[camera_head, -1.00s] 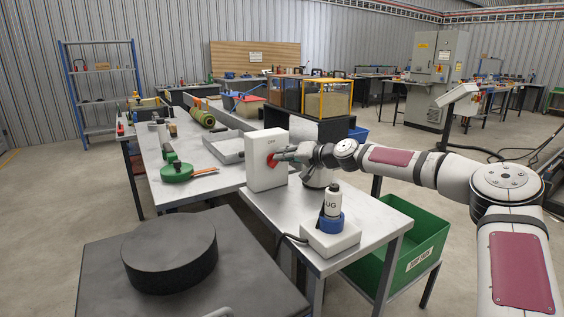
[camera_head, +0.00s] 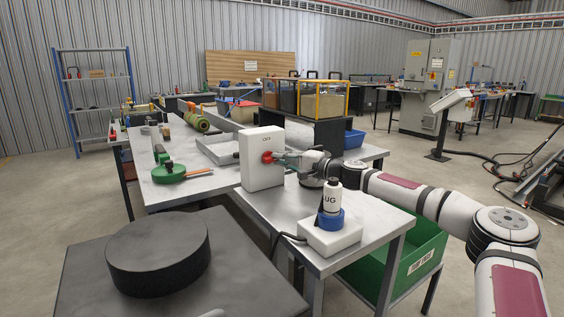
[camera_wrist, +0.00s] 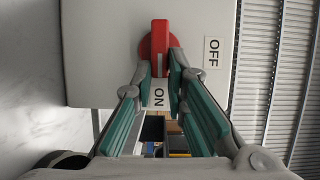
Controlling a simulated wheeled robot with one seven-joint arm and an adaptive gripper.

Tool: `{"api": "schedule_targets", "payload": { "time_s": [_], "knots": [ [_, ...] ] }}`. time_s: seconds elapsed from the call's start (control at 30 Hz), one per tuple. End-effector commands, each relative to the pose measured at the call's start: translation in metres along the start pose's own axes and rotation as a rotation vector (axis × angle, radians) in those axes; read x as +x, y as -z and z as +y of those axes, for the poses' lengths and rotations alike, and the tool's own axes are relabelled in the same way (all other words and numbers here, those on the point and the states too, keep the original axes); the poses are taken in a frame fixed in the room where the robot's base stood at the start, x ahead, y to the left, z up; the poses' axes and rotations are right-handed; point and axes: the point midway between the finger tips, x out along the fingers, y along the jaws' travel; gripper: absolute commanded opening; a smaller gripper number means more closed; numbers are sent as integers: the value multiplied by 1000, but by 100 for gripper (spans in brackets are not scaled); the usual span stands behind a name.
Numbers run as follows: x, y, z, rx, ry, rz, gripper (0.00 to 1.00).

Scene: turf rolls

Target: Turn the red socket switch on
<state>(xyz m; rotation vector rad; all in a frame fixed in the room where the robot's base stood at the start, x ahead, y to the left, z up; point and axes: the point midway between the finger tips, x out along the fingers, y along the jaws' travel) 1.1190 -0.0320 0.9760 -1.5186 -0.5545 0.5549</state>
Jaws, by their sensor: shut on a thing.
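The white switch box (camera_head: 262,174) stands upright on the near metal table, with a red rotary switch (camera_head: 267,157) on its face. In the wrist view the red switch (camera_wrist: 159,30) is a round knob with a straight bar handle. The pale line on the bar points at the ON label (camera_wrist: 159,94). The OFF label (camera_wrist: 212,52) lies to the right of the knob. My gripper (camera_wrist: 160,72) has its green-padded fingers on both sides of the bar's lower end, shut on it. In the head view my gripper (camera_head: 279,158) reaches the box from the right.
A white and blue plug (camera_head: 331,208) stands on a white block (camera_head: 329,236) at the table's front. A round black slab (camera_head: 158,252) lies on a dark surface at left. A green crate (camera_head: 418,250) sits below right. A green tool (camera_head: 170,172) lies left of the box.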

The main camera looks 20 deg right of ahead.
Motion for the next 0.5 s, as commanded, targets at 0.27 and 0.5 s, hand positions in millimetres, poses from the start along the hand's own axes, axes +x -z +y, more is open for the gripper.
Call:
{"api": "schedule_targets", "payload": {
  "time_s": [0.27,0.5],
  "knots": [
    [0,0,2,33,12,1,0],
    [0,0,2,34,13,1,0]
  ]
}}
